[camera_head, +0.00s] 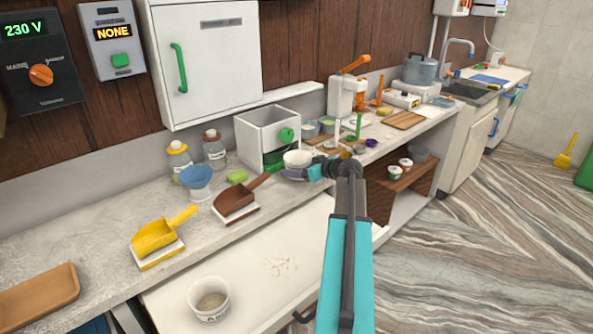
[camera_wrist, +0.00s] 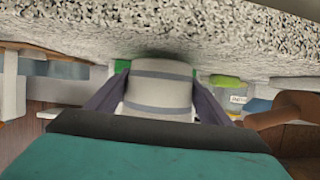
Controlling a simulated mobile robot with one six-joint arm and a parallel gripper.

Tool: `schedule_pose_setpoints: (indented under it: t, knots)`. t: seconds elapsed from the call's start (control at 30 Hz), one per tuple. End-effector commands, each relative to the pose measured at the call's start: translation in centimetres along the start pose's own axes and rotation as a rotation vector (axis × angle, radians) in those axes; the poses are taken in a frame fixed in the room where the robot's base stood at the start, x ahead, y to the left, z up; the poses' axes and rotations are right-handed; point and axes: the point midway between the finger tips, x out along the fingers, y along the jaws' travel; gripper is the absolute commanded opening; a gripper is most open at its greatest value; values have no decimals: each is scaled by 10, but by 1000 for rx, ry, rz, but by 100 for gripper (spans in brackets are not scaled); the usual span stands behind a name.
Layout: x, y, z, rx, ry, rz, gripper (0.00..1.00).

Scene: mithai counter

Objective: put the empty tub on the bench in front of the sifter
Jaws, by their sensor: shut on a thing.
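A small white tub (camera_head: 298,157) with grey bands is between the fingers of my gripper (camera_head: 313,169). It also shows in the wrist view (camera_wrist: 158,92), with a dark finger on each side. My gripper is shut on it. The tub is upright over the bench (camera_head: 110,220), close in front of a white box with a green knob (camera_head: 257,127), which looks like the sifter. I cannot tell whether the tub's base touches the bench. Its inside looks pale and empty in the head view.
Jars (camera_head: 214,150) stand behind. Small bowls and a cutting board (camera_head: 405,120) lie to the right. Another tub (camera_head: 208,298) with brown contents stands nearer.

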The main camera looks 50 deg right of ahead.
Motion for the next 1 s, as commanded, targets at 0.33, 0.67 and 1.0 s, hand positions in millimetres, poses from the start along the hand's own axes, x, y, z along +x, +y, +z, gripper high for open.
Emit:
schedule_pose_setpoints:
  t: [0.33,0.67,1.0]
  knots:
    - [0,0,1,0,0,0,93]
    - [0,0,0,0,0,0,93]
    - [-25,0,0,0,1,3,93]
